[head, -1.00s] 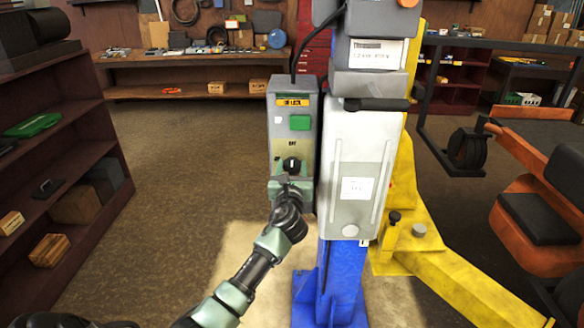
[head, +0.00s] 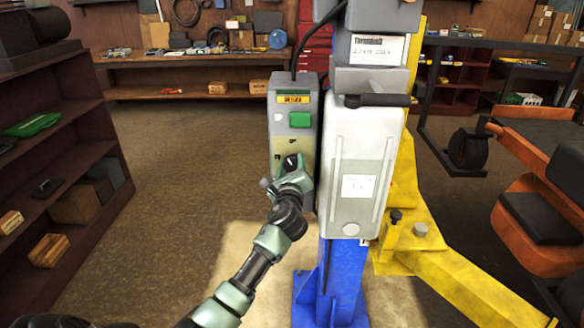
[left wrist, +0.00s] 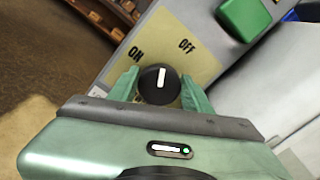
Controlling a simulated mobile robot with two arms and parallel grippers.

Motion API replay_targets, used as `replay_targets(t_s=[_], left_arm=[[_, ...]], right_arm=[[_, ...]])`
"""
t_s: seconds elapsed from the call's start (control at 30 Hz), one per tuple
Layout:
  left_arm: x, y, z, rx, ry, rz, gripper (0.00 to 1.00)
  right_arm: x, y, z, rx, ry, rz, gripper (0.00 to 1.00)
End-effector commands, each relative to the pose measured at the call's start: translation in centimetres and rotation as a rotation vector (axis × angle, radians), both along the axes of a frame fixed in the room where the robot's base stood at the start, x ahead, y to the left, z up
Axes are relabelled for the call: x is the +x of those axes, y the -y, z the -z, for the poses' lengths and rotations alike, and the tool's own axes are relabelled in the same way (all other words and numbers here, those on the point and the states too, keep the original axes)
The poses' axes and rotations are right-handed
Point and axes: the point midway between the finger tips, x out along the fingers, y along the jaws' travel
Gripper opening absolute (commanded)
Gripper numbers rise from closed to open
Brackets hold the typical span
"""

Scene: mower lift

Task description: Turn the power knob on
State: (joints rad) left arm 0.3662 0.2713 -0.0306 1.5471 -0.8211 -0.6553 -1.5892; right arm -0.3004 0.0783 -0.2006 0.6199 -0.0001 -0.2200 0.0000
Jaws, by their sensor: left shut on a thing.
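The power knob (left wrist: 158,86) is round and black with a white pointer line, and sits on a beige plate marked ON and OFF in the left wrist view. In that view its pointer aims up the picture, between the two labels. My left gripper (left wrist: 160,92) has one green finger on each side of the knob and is shut on it. In the head view the knob (head: 291,162) shows just above my left gripper (head: 286,172), low on the grey control box (head: 277,125). My right gripper is not in view.
A green button (head: 300,119) sits above the knob. A blue post (head: 340,280) with a grey cover (head: 358,160) stands right of the box. A yellow lift arm (head: 450,275) extends to the lower right. Shelves (head: 60,150) stand at the left, with open floor between.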

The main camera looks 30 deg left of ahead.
Motion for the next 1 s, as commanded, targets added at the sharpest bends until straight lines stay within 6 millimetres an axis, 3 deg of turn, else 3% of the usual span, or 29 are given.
replay_targets(t_s=[1.0], left_arm=[[-0.1,-0.2,0.7,-0.766,0.466,-0.001,0.08]], right_arm=[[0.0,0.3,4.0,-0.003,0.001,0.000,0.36]])
